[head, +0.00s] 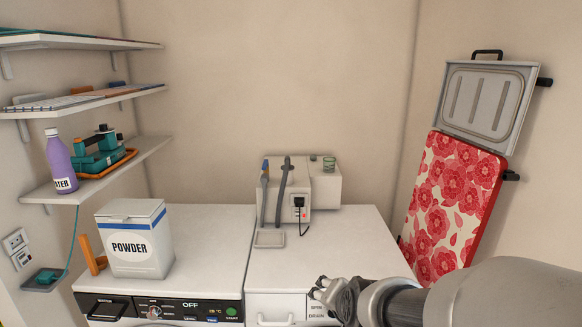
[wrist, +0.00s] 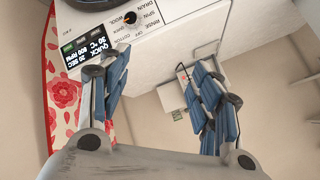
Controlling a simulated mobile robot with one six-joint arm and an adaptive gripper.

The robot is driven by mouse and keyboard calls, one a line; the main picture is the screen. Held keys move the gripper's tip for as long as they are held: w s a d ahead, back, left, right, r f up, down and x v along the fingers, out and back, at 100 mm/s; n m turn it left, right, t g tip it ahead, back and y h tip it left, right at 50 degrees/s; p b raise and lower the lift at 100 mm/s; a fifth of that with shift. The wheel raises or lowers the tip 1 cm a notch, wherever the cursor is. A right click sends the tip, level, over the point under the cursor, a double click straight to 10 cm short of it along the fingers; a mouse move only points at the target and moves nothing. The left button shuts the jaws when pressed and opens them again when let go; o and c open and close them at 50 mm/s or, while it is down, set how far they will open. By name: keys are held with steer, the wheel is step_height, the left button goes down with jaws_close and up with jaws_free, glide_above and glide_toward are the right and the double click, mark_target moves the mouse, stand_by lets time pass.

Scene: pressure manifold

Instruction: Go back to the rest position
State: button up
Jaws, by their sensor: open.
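My gripper (head: 322,290) reaches in from the lower right of the head view, in front of the right-hand white cabinet (head: 318,250). In the wrist view its blue-padded fingers (wrist: 160,85) stand wide apart with nothing between them. A white box-like unit (head: 290,190) with two hose-like parts, a black plug and a small red light stands at the back of the cabinet top, apart from my gripper. A small grey tray (head: 269,239) lies in front of it.
A POWDER box (head: 140,240) stands on the washing machine (head: 205,250) at left. A red floral ironing board (head: 452,205) leans at right. The machine tops are otherwise mostly clear.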

steer(key=s+d+r+n+g, duration=0.1)
steer(key=s+n, duration=0.1)
steer(key=s, duration=0.6)
steer(key=s+d+r+n+g, duration=0.2)
steer(key=s, duration=0.7)
steer(key=s+d+r+n+g+h, duration=0.1)
steer(key=s+d+n, duration=0.1)
steer(key=s, duration=0.7)
steer(key=shift+r+n, duration=0.3)
steer(key=shift+n, duration=0.2)
